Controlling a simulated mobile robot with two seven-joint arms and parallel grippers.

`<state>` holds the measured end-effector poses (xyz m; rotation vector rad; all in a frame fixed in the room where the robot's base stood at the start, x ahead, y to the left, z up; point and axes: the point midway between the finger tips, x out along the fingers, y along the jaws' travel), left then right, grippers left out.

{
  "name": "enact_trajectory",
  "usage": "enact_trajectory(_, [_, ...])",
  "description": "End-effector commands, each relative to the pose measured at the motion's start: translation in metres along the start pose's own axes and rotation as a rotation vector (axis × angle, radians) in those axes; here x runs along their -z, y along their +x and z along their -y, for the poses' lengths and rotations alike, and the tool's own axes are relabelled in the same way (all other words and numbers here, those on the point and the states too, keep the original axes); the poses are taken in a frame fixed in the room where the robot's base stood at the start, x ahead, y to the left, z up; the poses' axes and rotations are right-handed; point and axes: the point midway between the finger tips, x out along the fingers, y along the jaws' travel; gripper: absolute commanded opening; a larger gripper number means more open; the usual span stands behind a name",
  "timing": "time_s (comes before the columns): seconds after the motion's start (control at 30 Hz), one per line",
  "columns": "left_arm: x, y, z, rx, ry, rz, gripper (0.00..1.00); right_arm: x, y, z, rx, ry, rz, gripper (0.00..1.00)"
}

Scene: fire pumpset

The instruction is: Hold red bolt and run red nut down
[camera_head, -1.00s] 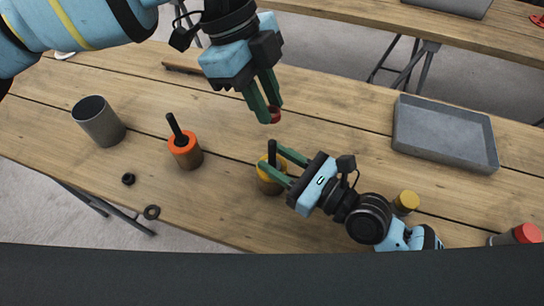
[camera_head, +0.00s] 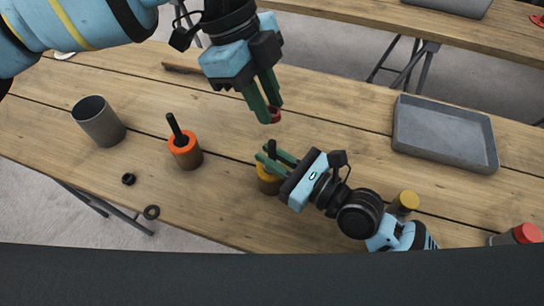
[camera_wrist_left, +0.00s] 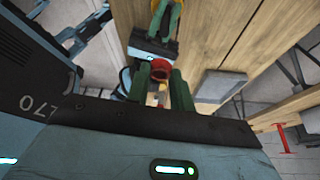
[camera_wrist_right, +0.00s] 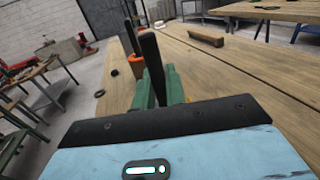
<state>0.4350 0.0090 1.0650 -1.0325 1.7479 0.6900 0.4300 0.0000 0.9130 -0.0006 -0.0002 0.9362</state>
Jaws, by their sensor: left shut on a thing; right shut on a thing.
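My left gripper (camera_head: 265,112) is shut on a small red ring-shaped nut (camera_head: 275,115) and holds it over the table; the nut's open hole shows in the left wrist view (camera_wrist_left: 162,68). My right gripper (camera_head: 272,156) is shut on an upright black rod (camera_head: 272,147), which also shows in the right wrist view (camera_wrist_right: 152,65). The rod stands at a yellow block (camera_head: 268,182), partly hidden by my right fingers. The nut is apart from this rod, a little behind it. I cannot make out a red-coloured bolt.

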Motion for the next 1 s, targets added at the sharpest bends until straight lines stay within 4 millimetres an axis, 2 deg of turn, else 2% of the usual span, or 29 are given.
enact_trajectory(0.17, [-0.002,0.005,0.000,-0.001,-0.001,-0.001,0.01,0.000,0.000,0.000,0.000,0.000,0.000,0.00])
enact_trajectory(0.53, [-0.018,0.044,0.000,-0.001,0.000,-0.011,0.01,0.000,0.000,0.000,0.000,0.000,0.000,0.00])
enact_trajectory(1.0, [-0.019,0.045,0.000,0.001,0.000,-0.010,0.01,0.000,0.000,0.000,0.000,0.000,0.000,0.00])
